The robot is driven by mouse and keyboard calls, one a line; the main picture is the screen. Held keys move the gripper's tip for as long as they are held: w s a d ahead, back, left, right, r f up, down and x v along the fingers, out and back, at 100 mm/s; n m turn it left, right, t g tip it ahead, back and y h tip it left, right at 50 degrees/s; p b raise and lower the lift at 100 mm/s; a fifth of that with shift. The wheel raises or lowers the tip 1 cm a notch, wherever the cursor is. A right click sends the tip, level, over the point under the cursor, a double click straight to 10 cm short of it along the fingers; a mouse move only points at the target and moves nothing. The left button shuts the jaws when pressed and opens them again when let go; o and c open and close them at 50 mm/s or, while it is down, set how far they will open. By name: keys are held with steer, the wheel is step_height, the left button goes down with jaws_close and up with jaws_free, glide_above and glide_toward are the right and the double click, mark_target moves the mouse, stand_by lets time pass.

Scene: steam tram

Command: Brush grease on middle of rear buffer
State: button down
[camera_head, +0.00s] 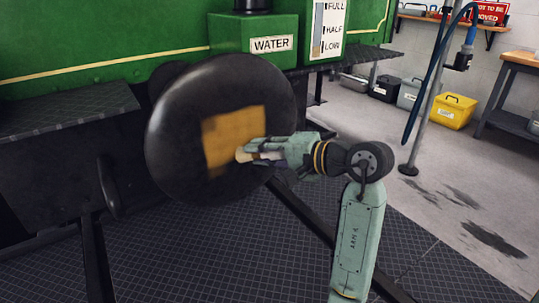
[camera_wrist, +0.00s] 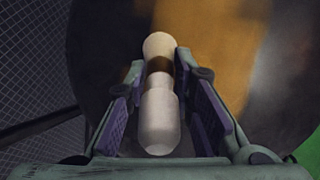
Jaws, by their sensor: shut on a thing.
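The rear buffer (camera_head: 185,125) is a large dark round disc on the end of the green tram. A yellow-brown square patch of grease (camera_head: 230,135) covers much of its middle. My gripper (camera_head: 258,153) is in front of the patch, at its lower right. It is shut on a pale-handled brush (camera_wrist: 160,120) with a brown band. In the wrist view the brush points away from me toward the buffer (camera_wrist: 105,40), beside the grease (camera_wrist: 215,45).
A green WATER box (camera_head: 250,45) and a level gauge (camera_head: 325,30) stand above the buffer. A grey pole (camera_head: 425,100) with a blue hose stands at right. A yellow case (camera_head: 455,111) and a workbench (camera_head: 520,95) are farther back.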

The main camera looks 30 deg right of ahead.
steer(key=shift+a+b, duration=2.15)
steer(key=shift+a, duration=1.75)
steer(key=shift+d+r+b, duration=0.2)
steer(key=shift+d+r, duration=0.1)
steer(key=shift+d, duration=0.7)
steer(key=shift+d+r+b, duration=0.25)
steer(key=shift+d, duration=0.8)
steer(key=shift+d+r+b, duration=0.2)
steer(key=shift+d+r, duration=0.1)
steer(key=shift+d, duration=5.3)
steer(key=shift+w+a+r+b, duration=0.1)
steer(key=shift+a+r+b, duration=0.15)
steer(key=shift+a+b, duration=0.5)
steer(key=shift+s+a+r+b, duration=0.1)
steer(key=shift+a+r+b, duration=0.2)
steer(key=shift+a, duration=0.85)
steer(key=shift+w+a+r+b, duration=0.1)
steer(key=shift+a+r+b, duration=0.15)
steer(key=shift+a+b, duration=0.5)
steer(key=shift+s+a+r+b, duration=0.1)
steer(key=shift+a+r+b, duration=0.25)
steer(key=shift+a, duration=1.3)
steer(key=shift+s+a+r+b, duration=0.1)
steer(key=shift+a+r+b, duration=0.3)
steer(key=shift+a, duration=1.3)
steer(key=shift+a+r+b, duration=0.35)
steer(key=shift+a, duration=1.3)
steer(key=shift+w+d+p, duration=0.2)
steer(key=shift+d+p, duration=1)
steer(key=shift+d, duration=4.65)
